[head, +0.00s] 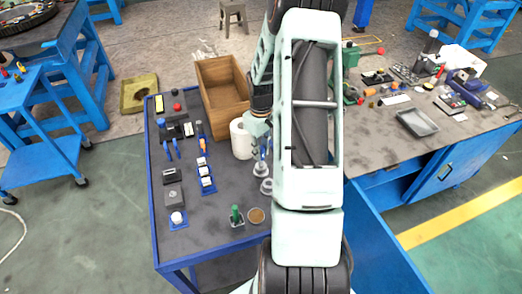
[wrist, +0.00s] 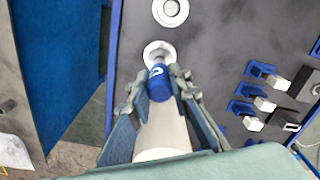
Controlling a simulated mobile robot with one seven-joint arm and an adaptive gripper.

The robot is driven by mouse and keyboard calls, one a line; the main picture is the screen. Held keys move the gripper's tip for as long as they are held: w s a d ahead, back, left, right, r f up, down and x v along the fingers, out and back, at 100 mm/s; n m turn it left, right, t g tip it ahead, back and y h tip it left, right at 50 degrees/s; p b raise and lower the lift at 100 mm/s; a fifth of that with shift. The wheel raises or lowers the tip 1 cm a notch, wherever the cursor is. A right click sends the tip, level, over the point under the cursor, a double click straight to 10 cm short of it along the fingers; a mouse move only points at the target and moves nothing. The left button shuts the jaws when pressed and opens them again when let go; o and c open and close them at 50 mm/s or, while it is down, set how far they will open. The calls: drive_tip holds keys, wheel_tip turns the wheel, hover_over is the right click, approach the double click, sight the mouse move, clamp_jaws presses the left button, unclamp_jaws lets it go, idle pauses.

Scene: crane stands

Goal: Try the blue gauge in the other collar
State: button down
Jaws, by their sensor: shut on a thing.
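The blue gauge (wrist: 158,84) shows in the wrist view between the fingertips of my gripper (wrist: 154,92), which is shut on it. A pale cylinder (wrist: 162,138) lies in line behind the blue part, nearer the camera; it seems to belong to the gauge. One grey ring collar (wrist: 158,50) is just beyond the gauge's far end; I cannot tell whether they touch. The other collar (wrist: 170,10) is farther up, apart and empty-looking. In the head view my gripper (head: 259,134) is above the far collar (head: 260,169), with the near collar (head: 267,187) in front.
A white roll (head: 240,139) stands close left of my gripper, with a wooden crate (head: 222,95) behind. Blue holders with white blocks (head: 206,178) stand to the left. A green-handled piece (head: 236,216) and a brown round dish (head: 256,216) are near the front edge.

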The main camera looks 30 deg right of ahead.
drive_tip(key=shift+f+b, duration=0.3)
drive_tip(key=shift+f, duration=0.15)
drive_tip(key=shift+r, duration=0.2)
drive_tip(key=shift+r+p, duration=0.3)
drive_tip(key=shift+f+b, duration=0.35)
idle(1.4)
drive_tip(key=shift+r, duration=0.4)
drive_tip(key=shift+f+b, duration=0.35)
drive_tip(key=shift+f, duration=0.2)
idle(2.0)
drive_tip(key=shift+r, duration=0.15)
drive_tip(key=shift+r+p, duration=1.5)
drive_tip(key=shift+r, duration=0.7)
